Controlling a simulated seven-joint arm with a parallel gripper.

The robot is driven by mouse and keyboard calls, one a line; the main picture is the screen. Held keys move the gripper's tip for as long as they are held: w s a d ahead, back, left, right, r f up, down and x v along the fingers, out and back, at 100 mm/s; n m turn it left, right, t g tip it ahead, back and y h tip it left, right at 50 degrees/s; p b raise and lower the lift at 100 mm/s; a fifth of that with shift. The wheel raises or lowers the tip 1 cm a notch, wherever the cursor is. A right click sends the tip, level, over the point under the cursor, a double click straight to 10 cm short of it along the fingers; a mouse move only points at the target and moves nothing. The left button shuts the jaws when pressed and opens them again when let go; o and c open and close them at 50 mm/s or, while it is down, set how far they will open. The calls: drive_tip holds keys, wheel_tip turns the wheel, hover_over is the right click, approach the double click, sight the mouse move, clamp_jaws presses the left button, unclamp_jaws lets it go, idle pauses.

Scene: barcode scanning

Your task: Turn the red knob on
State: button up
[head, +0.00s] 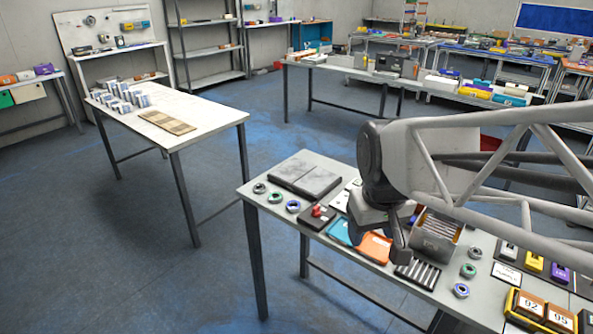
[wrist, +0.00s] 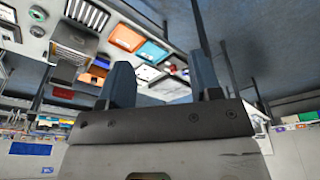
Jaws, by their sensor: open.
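The red knob (head: 317,210) sits on a small dark box (head: 315,219) on the near workbench, left of my gripper in the head view. Small red bits show between my fingers in the wrist view, too small to tell whether they are the knob. My gripper (head: 399,252) hangs above the bench, to the right of the knob and apart from it. In the wrist view my gripper (wrist: 163,80) has its two fingers wide apart with nothing held between them. I cannot tell the knob's turn position.
Blue (head: 340,231) and orange (head: 373,248) flat items lie between knob and gripper. A grey bin (head: 436,238) stands close right of my gripper. Grey slabs (head: 305,174) and several ring-shaped parts (head: 293,206) lie by the knob. A separate white table (head: 190,105) stands further left.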

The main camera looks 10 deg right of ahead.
drive_tip(key=w+n, duration=0.2)
drive_tip(key=w, duration=0.7)
drive_tip(key=n+g, duration=0.2)
drive_tip(key=n, duration=0.4)
hover_over(316, 206)
wheel_tip(316, 206, down, 15)
drive_tip(key=shift+r, duration=0.2)
drive_tip(key=shift+f, duration=0.15)
drive_tip(key=shift+f, duration=3.75)
